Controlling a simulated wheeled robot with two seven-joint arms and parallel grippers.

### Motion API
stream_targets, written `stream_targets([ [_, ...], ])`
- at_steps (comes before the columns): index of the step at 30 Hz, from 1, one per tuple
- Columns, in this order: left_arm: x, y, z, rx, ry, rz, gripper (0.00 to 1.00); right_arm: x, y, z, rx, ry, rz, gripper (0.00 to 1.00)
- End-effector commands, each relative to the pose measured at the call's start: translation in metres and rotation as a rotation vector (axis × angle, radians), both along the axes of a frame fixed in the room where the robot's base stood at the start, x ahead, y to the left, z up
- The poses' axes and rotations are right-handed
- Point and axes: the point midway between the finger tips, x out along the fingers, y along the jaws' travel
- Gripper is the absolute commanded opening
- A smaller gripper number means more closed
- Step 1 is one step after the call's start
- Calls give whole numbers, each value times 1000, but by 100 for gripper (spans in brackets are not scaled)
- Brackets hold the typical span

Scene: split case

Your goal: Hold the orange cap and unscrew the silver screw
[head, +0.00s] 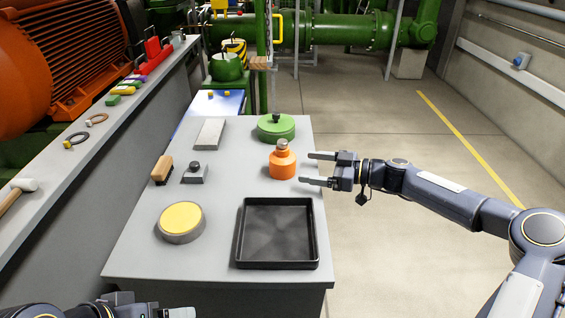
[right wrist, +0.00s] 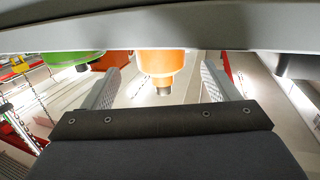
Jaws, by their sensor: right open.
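The orange cap (head: 283,167) stands upright on the grey table near its right edge. The silver screw (head: 283,146) sits on top of the cap. My right gripper (head: 310,168) is open just right of the cap, its fingers pointing left at it, with nothing between them in the head view. In the right wrist view, which looks upside down, the cap (right wrist: 164,62) and the screw (right wrist: 164,84) show beyond and between the spread fingers (right wrist: 160,85). My left gripper (head: 170,313) shows only partly at the bottom edge of the head view, far from the cap.
A black tray (head: 240,240) lies in front of the cap. A green round lidded part (head: 276,129) is behind it. A yellow-topped disc (head: 181,217), a wooden-handled brush (head: 162,169), a small grey block (head: 195,175) and a flat grey bar (head: 209,133) lie left. Bare table lies between them.

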Motion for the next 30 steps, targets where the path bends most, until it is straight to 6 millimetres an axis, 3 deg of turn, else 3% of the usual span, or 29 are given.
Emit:
stream_targets([
  [7, 0, 0, 17, 0, 0, 0, 85, 10, 38, -2, -2, 2, 3, 82],
  [9, 0, 0, -4, 0, -1, 0, 85, 14, 46, -12, -2, -1, 2, 82],
  [15, 0, 0, -17, 0, 0, 0, 85, 19, 64, -11, -3, 0, 2, 82],
  [28, 0, 0, -20, 0, 0, 0, 85, 22, 71, -8, -3, 2, 0, 82],
  [30, 0, 0, -20, 0, 0, 0, 85, 22, 71, -8, -3, 2, 0, 75],
])
